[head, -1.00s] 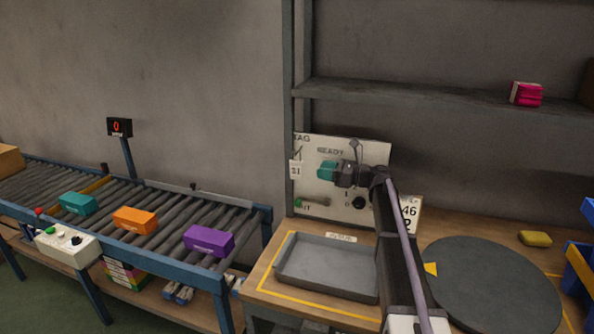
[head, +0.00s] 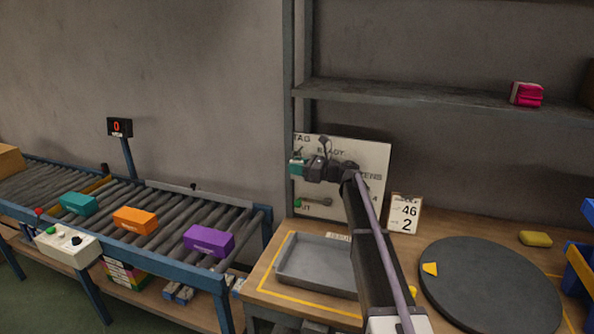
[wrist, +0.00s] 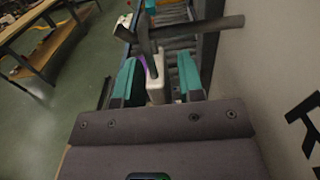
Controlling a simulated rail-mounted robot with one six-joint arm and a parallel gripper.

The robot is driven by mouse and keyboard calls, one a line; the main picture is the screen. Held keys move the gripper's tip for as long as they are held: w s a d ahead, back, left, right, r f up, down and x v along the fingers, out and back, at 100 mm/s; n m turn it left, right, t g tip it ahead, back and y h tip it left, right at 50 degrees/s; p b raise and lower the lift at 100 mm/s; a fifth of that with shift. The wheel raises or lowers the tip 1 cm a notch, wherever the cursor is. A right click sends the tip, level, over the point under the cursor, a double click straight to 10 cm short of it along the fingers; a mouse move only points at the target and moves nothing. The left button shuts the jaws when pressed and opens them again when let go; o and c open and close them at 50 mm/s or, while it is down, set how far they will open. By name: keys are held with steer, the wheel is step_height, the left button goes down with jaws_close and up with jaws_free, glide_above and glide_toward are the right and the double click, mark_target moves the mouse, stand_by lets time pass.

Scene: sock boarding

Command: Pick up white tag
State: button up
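The white tag (wrist: 156,88) shows in the wrist view, seen nearly edge-on below a dark metal hook (wrist: 145,40). My gripper (wrist: 158,80) has two teal fingers, one on each side of the tag. A gap shows between the tag and each finger, so the fingers are open. In the head view my gripper (head: 297,168) is at the left edge of the lettered white board (head: 345,205), and it hides the tag there.
A grey tray (head: 318,288) lies on the bench below, beside a dark round turntable (head: 490,285). A card stand (head: 405,214) stands right of the board. The roller conveyor (head: 165,218) at left carries teal, orange and purple boxes.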

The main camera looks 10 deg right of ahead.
jaws_close()
